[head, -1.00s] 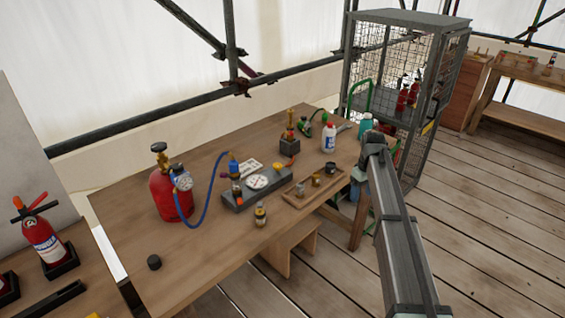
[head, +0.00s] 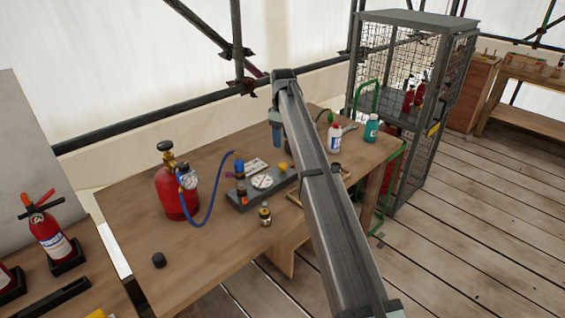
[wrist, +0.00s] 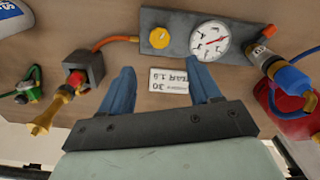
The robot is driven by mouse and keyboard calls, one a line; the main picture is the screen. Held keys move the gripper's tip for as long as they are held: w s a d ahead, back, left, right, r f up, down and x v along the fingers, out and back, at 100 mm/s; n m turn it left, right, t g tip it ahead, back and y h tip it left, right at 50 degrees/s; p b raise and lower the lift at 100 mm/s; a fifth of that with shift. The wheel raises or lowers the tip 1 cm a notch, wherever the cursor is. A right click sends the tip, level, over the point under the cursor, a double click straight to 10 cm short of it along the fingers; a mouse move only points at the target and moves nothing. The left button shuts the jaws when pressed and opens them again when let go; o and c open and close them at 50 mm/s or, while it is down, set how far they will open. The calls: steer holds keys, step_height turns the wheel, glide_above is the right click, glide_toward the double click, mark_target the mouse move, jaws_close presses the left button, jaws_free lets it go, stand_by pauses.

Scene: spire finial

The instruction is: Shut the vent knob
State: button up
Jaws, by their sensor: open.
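A grey manifold block (head: 245,203) lies on the wooden bench, with a round white gauge (head: 262,181) and a yellow knob (head: 283,166). In the wrist view the yellow knob (wrist: 163,38) sits beside the gauge (wrist: 209,41), just beyond my fingertips. No label tells whether it is the vent knob. My gripper (wrist: 162,72) is open, its two blue fingers apart and nothing between them but a printed card (wrist: 170,80) lying on the bench below. In the head view my gripper (head: 278,137) hangs over the bench behind the block; my arm hides the block's right end.
A red cylinder (head: 176,192) with a blue hose (head: 221,192) stands left of the block. In the wrist view, a dark block (wrist: 88,64) with a brass fitting (wrist: 52,112) joins an orange hose (wrist: 112,40).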

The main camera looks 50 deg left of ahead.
mark_target(283, 165)
step_height(283, 165, down, 11)
steer(key=shift+f, duration=0.1)
stand_by(0.3)
steer(key=shift+c, duration=0.4)
steer(key=c, duration=1)
steer(key=shift+o, duration=0.2)
steer(key=shift+m, duration=0.4)
steer(key=m, duration=0.5)
steer(key=shift+m, duration=0.3)
steer(key=m, duration=0.5)
steer(key=shift+m, duration=0.4)
